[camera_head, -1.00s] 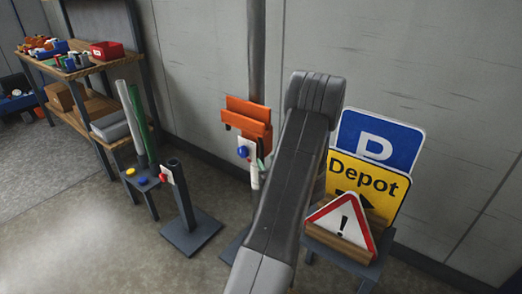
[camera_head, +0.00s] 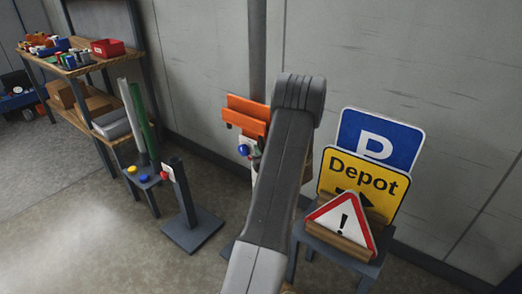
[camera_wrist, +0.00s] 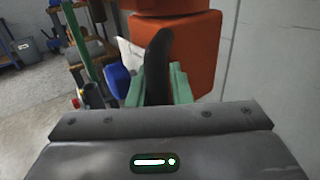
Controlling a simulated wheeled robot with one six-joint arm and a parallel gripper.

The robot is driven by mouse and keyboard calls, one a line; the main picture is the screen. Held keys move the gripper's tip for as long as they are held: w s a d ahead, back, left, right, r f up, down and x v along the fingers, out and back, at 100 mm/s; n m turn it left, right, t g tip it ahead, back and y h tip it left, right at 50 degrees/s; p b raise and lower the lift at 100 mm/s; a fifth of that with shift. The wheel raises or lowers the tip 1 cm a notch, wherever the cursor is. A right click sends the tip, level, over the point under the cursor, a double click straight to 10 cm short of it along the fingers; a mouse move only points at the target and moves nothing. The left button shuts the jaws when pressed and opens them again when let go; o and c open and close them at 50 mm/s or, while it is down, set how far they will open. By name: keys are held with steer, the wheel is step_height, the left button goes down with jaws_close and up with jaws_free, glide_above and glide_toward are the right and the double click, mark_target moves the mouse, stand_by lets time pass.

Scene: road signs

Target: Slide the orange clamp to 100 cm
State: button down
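The orange clamp (camera_head: 247,115) sits on the upright grey post (camera_head: 257,45) by the wall, with a blue knob (camera_head: 244,150) below its orange plates. In the wrist view the clamp (camera_wrist: 190,55) is a large orange block just ahead, and the blue knob (camera_wrist: 118,80) is to its left. My gripper (camera_wrist: 158,82) is close to the clamp's orange block. Green pieces show on both sides of a dark upright shape there; I cannot tell whether it grips anything. In the head view my arm mostly hides the gripper and lower post. No scale marks are readable.
A table with Depot, P and warning signs (camera_head: 343,222) stands to the right. A short post on a base (camera_head: 190,230) and a small stool (camera_head: 143,178) with tubes stand left. Shelves (camera_head: 85,65) are at the far left. The front-left floor is clear.

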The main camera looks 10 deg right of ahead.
mark_target(261, 129)
step_height(261, 129, up, 9)
steer(key=shift+p, duration=0.75)
steer(key=c, duration=1.4)
jaws_free()
steer(key=shift+a, duration=0.1)
steer(key=shift+o, duration=0.2)
steer(key=shift+w+f, duration=0.1)
steer(key=shift+f, duration=0.1)
steer(key=s+d+b, duration=0.2)
steer(key=s, duration=1.1)
steer(key=shift+s+d, duration=0.35)
steer(key=shift+w, duration=0.15)
